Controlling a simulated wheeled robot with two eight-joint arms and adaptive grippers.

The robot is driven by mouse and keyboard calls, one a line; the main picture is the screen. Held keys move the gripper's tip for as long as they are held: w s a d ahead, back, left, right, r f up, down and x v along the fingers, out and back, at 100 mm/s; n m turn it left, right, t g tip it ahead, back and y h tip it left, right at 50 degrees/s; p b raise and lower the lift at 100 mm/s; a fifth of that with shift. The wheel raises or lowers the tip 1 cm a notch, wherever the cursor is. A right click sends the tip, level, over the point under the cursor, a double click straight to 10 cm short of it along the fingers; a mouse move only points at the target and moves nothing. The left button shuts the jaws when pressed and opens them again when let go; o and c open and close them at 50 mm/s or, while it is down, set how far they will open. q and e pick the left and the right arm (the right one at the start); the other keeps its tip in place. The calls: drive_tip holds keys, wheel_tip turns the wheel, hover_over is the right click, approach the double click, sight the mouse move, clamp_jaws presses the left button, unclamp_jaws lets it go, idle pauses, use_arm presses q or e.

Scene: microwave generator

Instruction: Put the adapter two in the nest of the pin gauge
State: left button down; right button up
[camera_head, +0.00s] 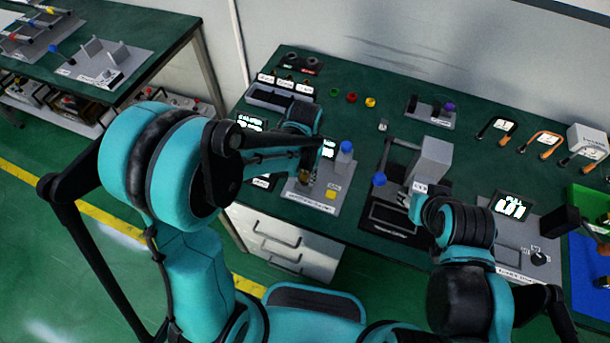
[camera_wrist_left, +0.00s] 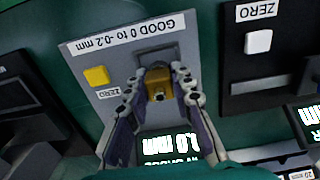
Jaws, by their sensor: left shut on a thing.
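My left gripper (camera_wrist_left: 158,92) is shut on a small brass-coloured piece, the adapter (camera_wrist_left: 158,80), which has a dark hole in its near face. The adapter is over the grey plate of the pin gauge (camera_wrist_left: 110,62), at the edge of a dark square recess. I cannot tell whether it touches the recess. In the head view the left gripper (camera_head: 307,165) points down over the gauge plate (camera_head: 318,203), beside a blue-topped post (camera_head: 344,158). The gauge has a yellow zero button (camera_wrist_left: 97,76) and a lit display (camera_wrist_left: 172,148), partly covered by my fingers.
A black-based device with a grey block (camera_head: 432,158) and blue knob (camera_head: 379,179) stands to the right. My right arm reaches beside it, its fingers hidden. A small holder with a purple piece (camera_head: 449,106) and several coloured caps lie behind. A grey tray (camera_head: 285,99) is at back left.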

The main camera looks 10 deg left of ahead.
use_arm(q)
drive_tip(key=shift+f+b, duration=0.65)
drive_tip(key=c, duration=1.3)
unclamp_jaws()
drive_tip(key=shift+r, duration=0.15)
